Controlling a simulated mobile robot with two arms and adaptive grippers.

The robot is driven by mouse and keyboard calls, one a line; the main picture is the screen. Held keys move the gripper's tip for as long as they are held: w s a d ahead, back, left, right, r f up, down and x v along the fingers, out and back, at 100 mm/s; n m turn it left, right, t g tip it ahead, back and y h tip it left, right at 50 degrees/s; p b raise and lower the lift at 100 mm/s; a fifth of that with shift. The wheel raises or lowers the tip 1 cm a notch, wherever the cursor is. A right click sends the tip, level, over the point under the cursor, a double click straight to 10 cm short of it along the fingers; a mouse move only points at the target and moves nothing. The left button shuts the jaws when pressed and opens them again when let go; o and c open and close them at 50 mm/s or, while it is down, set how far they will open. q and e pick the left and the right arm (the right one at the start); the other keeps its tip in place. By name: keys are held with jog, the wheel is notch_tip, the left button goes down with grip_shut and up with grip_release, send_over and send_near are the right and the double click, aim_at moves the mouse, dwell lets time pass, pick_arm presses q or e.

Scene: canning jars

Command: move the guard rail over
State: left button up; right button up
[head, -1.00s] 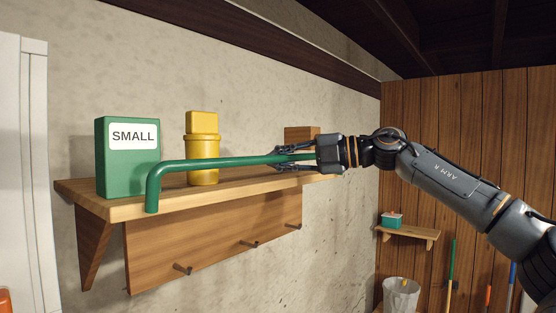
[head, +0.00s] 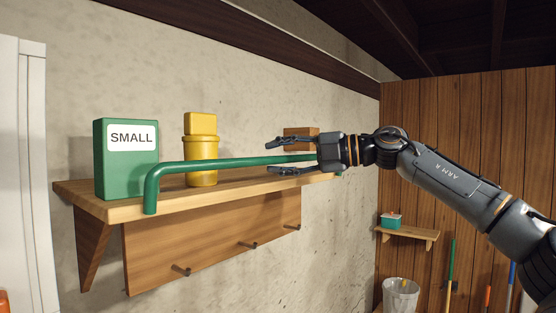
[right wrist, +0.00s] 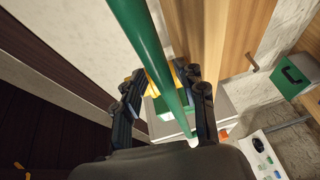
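The guard rail (head: 215,165) is a green bar along the front of a wooden wall shelf (head: 100,206). Its left end bends down to the shelf's front edge. My right gripper (head: 271,157) is open around the right part of the rail, one finger above it and one below, with gaps visible on both sides. In the right wrist view the rail (right wrist: 140,40) runs between the spread fingers. The gripper body hides part of the rail near its right end. My left gripper is not in view.
A green box labelled SMALL (head: 125,175), a yellow jar (head: 200,160) and a brown block (head: 302,133) stand behind the rail. Pegs (head: 248,245) stick out below the shelf. A smaller shelf (head: 410,233) and a bin (head: 400,296) are at the right.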

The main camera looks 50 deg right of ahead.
jog(key=shift+f, duration=0.2)
jog(key=shift+s, duration=0.1)
jog(key=v, duration=1.2)
jog(key=shift+r, duration=0.15)
